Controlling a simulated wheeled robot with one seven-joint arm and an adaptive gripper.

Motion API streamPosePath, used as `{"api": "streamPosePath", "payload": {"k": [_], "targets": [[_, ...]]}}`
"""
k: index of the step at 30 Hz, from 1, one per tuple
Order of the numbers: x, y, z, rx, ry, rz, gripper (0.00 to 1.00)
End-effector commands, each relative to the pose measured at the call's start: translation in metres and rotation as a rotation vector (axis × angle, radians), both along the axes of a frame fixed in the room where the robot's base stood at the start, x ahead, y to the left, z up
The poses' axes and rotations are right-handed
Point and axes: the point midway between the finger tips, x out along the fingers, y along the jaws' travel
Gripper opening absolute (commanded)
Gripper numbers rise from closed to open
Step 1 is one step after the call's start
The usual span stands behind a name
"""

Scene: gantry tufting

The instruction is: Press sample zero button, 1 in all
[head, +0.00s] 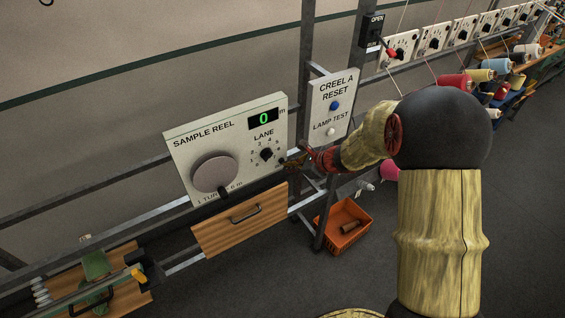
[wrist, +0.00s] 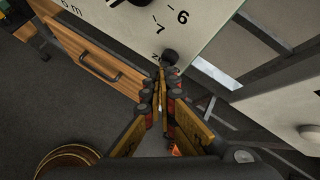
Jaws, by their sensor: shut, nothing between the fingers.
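The sample reel panel (head: 185,135) is a pale box with a green display (head: 264,118) reading 0, a round grey reel disc (head: 214,173) and a black lane knob (head: 266,154). In the wrist view a small dark round button (wrist: 169,56) sits near the panel's edge, beside a partly hidden label starting with Z. My gripper (wrist: 161,80) is shut and empty, its tips right at this button; I cannot tell whether they touch it.
A wooden drawer (head: 240,220) hangs below the reel panel. Metal frame bars (head: 306,60) stand close by. An orange bin (head: 343,226) is on the floor.

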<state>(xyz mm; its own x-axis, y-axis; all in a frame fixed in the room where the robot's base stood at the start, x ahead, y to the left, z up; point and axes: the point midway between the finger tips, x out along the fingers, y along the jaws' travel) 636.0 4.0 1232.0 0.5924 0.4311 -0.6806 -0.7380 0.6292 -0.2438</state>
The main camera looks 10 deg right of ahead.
Motion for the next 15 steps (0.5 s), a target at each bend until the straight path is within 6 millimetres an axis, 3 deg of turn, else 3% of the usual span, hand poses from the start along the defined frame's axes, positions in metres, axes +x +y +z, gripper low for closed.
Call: {"api": "streamPosePath", "payload": {"k": [15], "targets": [[-0.0113, -0.0036, -0.0003, 0.000, 0.000, 0.000, 0.00]]}}
